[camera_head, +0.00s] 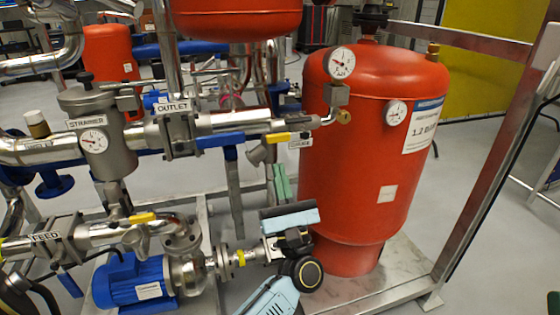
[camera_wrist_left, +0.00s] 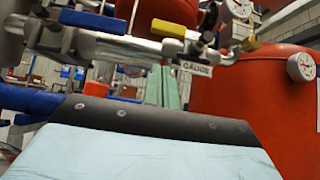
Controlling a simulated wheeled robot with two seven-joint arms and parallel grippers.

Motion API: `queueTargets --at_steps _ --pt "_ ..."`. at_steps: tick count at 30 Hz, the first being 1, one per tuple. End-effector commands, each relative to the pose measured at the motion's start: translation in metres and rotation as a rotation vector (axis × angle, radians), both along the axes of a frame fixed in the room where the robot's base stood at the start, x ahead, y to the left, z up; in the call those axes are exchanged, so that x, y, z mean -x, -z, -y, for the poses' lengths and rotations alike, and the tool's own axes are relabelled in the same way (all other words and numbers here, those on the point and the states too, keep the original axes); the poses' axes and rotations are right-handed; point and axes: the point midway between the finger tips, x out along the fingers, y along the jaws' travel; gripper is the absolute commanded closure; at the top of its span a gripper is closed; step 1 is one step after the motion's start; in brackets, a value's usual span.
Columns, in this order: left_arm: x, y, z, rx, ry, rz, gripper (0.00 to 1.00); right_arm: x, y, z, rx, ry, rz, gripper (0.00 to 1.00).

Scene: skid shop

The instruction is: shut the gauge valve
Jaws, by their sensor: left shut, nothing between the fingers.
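The gauge valve's yellow lever (camera_head: 278,137) sits left of the GAUGE label (camera_head: 300,141), below the small pipe to the upper dial gauge (camera_head: 342,64). The lever lies roughly level, along the pipe run. In the left wrist view the yellow lever (camera_wrist_left: 168,29) shows at top centre, above the GAUGE label (camera_wrist_left: 196,69). My left gripper (camera_head: 281,182) is shut and empty, its green fingers pointing up just below the lever, apart from it in the head view. The fingers show close together in the wrist view (camera_wrist_left: 162,87). My right gripper is not in view.
The red tank (camera_head: 375,160) stands close right of my left gripper. Below are the blue pump motor (camera_head: 133,281) and the FEED pipe with another yellow lever (camera_head: 143,217). A metal frame post (camera_head: 490,185) stands at right.

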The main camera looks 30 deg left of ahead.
Motion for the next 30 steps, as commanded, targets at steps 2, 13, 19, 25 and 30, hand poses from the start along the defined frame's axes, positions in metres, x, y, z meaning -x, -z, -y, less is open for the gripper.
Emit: queueTargets --at_steps 2,13,19,25,30 --pt "-0.001 -0.014 -0.002 0.004 0.001 0.004 1.0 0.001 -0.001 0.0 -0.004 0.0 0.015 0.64" --pt "-0.001 -0.042 -0.001 0.001 0.0 -0.001 1.0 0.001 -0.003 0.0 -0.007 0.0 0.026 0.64" --pt "-0.001 -0.042 -0.001 0.001 0.0 -0.001 1.0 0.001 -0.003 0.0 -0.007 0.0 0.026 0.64" --pt "-0.001 -0.042 -0.001 -0.002 0.001 -0.003 1.0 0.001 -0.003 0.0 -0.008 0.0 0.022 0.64" --pt "0.0 -0.044 -0.002 -0.013 0.0 -0.017 1.0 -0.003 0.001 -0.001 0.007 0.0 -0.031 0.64"
